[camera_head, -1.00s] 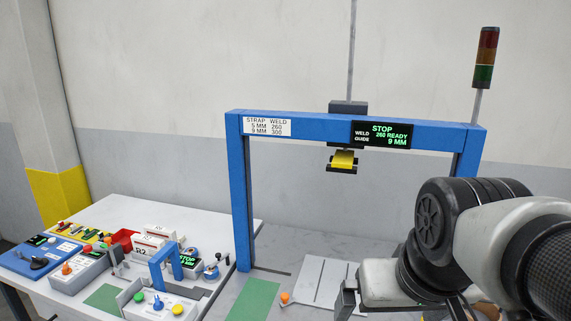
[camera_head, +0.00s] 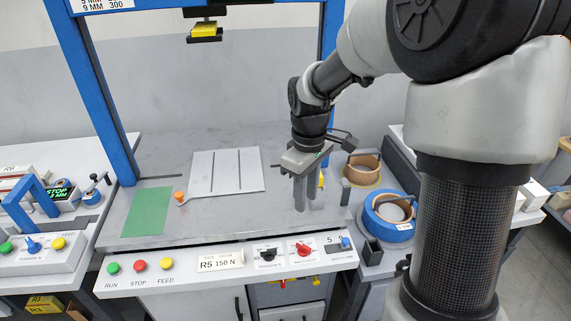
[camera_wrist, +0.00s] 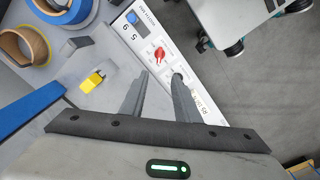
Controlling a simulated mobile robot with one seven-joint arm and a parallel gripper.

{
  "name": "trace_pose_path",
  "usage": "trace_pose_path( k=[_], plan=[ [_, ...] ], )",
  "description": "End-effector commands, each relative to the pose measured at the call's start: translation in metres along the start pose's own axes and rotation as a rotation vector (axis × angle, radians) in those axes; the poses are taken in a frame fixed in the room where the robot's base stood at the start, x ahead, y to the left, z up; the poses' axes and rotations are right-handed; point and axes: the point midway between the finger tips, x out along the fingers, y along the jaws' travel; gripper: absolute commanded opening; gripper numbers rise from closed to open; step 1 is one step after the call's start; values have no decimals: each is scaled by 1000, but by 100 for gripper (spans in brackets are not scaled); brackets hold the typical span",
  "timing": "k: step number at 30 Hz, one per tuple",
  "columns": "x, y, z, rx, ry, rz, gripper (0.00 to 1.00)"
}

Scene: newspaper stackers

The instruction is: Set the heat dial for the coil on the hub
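A red dial (camera_head: 303,249) sits on the front panel (camera_head: 222,273) between a black dial (camera_head: 268,254) and a blue selector (camera_head: 345,242) marked 5 and 9. The red dial also shows in the wrist view (camera_wrist: 160,54). Its scale is too small to read. A blue coil (camera_head: 390,228) lies at right; a brown coil (camera_head: 361,178) lies behind it. I cannot make out a hub. My gripper (camera_head: 309,207) points down above the bench, behind the red dial, apart from it. In the wrist view its fingers (camera_wrist: 160,77) are parted, with nothing between them.
Green, red and yellow buttons (camera_head: 140,265) line the panel's left. A blue frame (camera_head: 95,90) with a yellow piece (camera_head: 203,28) stands over the bench. A grey plate (camera_head: 225,185) and green mat (camera_head: 147,212) lie left of my gripper. A second control box (camera_head: 40,255) stands far left.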

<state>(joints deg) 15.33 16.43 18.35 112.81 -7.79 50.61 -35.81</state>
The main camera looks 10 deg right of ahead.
Motion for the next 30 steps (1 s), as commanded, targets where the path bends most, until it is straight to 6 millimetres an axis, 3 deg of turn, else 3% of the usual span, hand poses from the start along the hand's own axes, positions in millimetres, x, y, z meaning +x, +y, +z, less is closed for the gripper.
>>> trace_pose_path(
  k=[1, 10, 24, 30],
  plan=[
    [12, 2, -3, -17, -3, -14, 29],
    [44, 2, -6, -39, -7, -29, 29],
    [146, -1, -5, -37, -8, -29, 29],
    [178, -2, -5, -37, -6, -27, 29]
  ],
)
